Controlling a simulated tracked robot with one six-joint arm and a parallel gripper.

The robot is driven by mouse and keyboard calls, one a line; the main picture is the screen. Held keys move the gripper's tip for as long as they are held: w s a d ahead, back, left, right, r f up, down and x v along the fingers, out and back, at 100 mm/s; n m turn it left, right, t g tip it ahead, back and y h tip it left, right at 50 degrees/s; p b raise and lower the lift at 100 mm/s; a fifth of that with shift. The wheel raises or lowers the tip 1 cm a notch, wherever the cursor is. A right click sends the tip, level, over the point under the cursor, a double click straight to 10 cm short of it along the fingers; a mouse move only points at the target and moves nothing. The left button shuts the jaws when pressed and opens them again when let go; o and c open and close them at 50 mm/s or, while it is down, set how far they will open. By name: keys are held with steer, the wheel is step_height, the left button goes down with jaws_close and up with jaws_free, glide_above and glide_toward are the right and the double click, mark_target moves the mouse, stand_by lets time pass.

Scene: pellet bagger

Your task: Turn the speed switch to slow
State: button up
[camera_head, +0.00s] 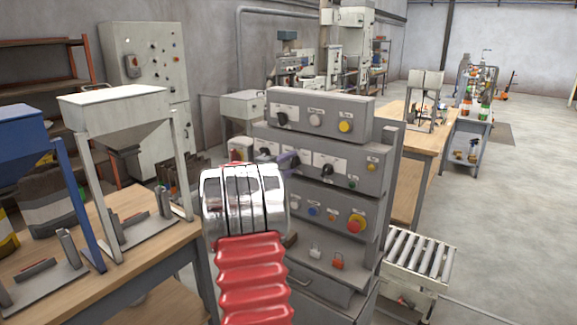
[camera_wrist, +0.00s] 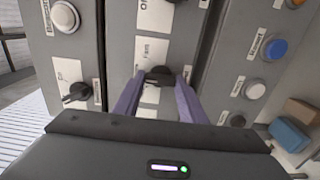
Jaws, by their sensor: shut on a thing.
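The grey control panel (camera_head: 318,143) has stacked boxes with black rotary switches and coloured buttons. In the wrist view, a black switch knob (camera_wrist: 158,72) on a white label plate sits between the two purple fingers of my gripper (camera_wrist: 159,82). The fingers are shut on this knob. The print on its plate is too blurred to read surely. In the head view, my gripper (camera_head: 289,160) reaches the middle box, and my arm hides part of the panel's left side.
Another black switch (camera_wrist: 77,92) and a white button (camera_wrist: 65,17) lie left in the wrist view. A red emergency button (camera_head: 356,223) is on the lower box. A workbench (camera_head: 185,238) stands left, a roller conveyor (camera_head: 420,255) right. The floor farther right is clear.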

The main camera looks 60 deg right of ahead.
steer(key=shift+f, duration=0.1)
steer(key=shift+c, duration=1.4)
steer(key=shift+a, duration=0.15)
steer(key=shift+c, duration=0.5)
steer(key=shift+n, duration=0.4)
steer(key=n, duration=0.9)
steer(key=shift+f, duration=0.1)
steer(key=o, duration=1.1)
steer(key=shift+c, duration=0.2)
